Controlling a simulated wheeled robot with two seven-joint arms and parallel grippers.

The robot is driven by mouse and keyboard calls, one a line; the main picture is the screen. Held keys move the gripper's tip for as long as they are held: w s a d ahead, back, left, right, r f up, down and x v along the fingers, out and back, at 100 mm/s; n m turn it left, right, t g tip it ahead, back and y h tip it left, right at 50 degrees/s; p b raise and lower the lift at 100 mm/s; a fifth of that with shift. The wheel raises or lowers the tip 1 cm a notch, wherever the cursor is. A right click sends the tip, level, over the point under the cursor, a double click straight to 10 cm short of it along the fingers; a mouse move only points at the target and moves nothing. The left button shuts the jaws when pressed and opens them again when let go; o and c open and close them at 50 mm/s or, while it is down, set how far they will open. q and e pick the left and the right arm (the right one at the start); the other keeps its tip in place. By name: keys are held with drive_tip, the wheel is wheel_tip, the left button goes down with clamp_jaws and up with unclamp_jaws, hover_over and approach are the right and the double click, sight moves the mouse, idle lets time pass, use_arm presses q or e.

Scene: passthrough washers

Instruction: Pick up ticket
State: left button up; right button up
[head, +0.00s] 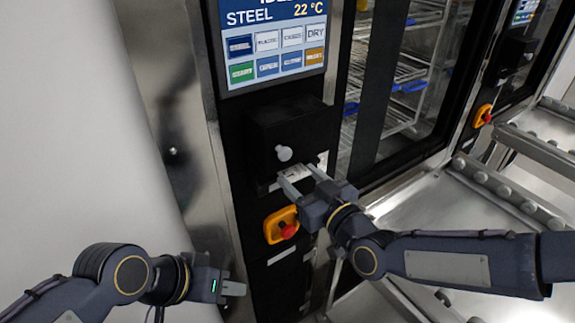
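A small white ticket (296,172) sticks out of the black printer housing (290,135) on the front panel of the washer, below the screen. My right gripper (301,178) is at the ticket, with its two fingers apart and the ticket's edge between or just beyond their tips. I cannot tell whether the fingers touch it. My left gripper (238,287) is low at the left of the panel, away from the ticket. It is seen side-on, so its finger gap is unclear, and nothing shows in it.
A lit touch screen (273,45) is above the printer. A pale round knob (284,153) is just above the ticket. A red emergency button on an orange base (283,226) is below it. A glass washer door (400,90) and a roller conveyor (500,190) are to the right.

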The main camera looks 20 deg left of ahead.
drive_tip(key=shift+c, duration=1.1)
